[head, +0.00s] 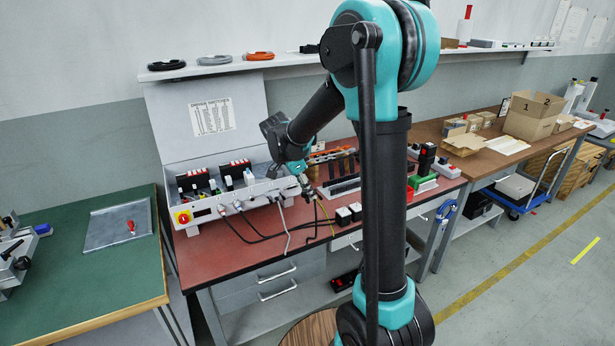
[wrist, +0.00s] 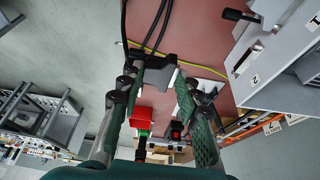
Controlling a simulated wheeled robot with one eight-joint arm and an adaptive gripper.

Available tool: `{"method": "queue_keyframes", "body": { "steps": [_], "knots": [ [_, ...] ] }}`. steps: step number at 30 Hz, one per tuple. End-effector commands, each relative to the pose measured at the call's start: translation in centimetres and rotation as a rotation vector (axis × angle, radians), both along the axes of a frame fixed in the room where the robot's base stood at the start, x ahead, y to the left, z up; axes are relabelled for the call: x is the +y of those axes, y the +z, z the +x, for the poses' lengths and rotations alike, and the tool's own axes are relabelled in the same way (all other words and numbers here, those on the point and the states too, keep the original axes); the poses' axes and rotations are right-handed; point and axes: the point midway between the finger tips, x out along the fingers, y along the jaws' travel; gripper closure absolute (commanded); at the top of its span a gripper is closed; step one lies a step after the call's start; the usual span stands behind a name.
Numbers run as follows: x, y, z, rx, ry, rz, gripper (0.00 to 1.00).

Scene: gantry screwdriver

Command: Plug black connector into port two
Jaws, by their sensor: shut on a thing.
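My gripper (wrist: 158,75) is shut on the black connector (wrist: 152,62), which sits between the fingertips with dark cable running up from it. In the head view my gripper (head: 303,182) is at the right end of the grey control box (head: 222,209), just off its front. The wrist view shows the box's front panel (wrist: 285,45) at right, with number labels 1 and 2. The label 2 (wrist: 254,79) lies to the right of the held connector, with a clear gap between them. The connector is too small to make out in the head view.
Another black plug (wrist: 238,15) stands at the panel in the wrist view. Several cables hang from the box front onto the red bench top (head: 240,262). A yellow cable (wrist: 200,69) passes behind the connector. Black-and-white blocks (head: 347,214) stand right of the cables.

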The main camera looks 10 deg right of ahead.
Motion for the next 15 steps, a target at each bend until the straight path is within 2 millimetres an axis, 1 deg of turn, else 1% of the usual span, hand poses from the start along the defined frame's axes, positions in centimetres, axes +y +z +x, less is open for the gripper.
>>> {"method": "queue_keyframes", "body": {
  "steps": [1,3,6,9,15],
  "knots": [
    [0.0,-1.5,0.0,0.0,0.012,0.0,1.0],
    [-0.1,-3.0,-0.2,-0.001,0.029,0.0,1.0],
    [-0.2,-4.7,-0.4,-0.001,0.047,-0.001,1.0],
    [-0.3,-5.7,-0.5,0.0,0.057,-0.001,1.0],
    [-0.3,-6.8,-0.6,0.0,0.063,-0.001,1.0]
  ]
}}
